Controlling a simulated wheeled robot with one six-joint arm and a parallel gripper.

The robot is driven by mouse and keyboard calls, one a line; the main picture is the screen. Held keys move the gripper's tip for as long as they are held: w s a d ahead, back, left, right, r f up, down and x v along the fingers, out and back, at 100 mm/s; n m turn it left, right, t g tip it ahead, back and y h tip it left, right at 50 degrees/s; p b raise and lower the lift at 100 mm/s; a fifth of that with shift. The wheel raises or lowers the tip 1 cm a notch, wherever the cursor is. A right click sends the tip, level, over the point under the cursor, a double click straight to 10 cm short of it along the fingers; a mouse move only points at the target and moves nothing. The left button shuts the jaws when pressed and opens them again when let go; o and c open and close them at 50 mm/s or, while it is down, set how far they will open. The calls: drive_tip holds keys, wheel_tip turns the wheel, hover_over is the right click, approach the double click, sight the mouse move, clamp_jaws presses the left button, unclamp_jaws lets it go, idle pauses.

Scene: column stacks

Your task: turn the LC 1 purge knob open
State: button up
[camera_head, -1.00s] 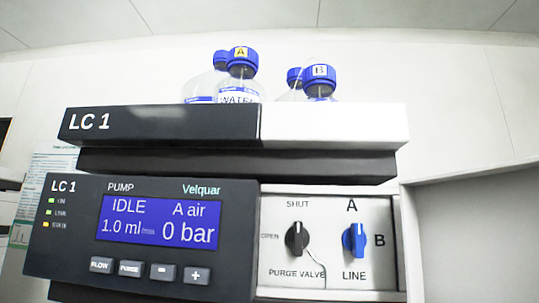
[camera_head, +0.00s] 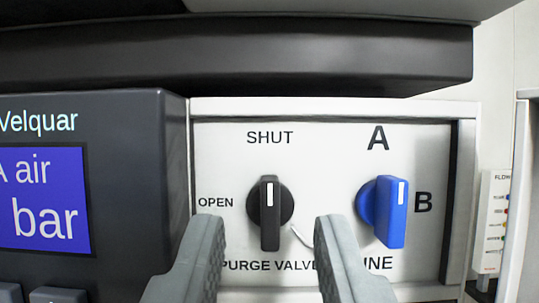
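The black purge valve knob (camera_head: 270,215) is on the white panel (camera_head: 320,150), its white mark pointing up toward SHUT; OPEN is printed to its left. My gripper (camera_head: 268,228) is open, its two grey fingers rising from the bottom edge, one on each side of the knob's lower part in the picture. The fingers cover parts of the PURGE VALVE and LINE labels. I cannot tell how far the fingertips are from the panel. Nothing is between the fingers except the view of the knob and panel.
The blue line knob (camera_head: 392,213) is right of the right finger, its white mark pointing up toward A. The pump display housing (camera_head: 135,130) juts out at left. A dark ledge (camera_head: 250,62) overhangs the panel. A side wall (camera_head: 520,200) stands at right.

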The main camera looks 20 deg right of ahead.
sight(270, 200)
drive_tip(key=shift+x, duration=1.6)
clamp_jaws()
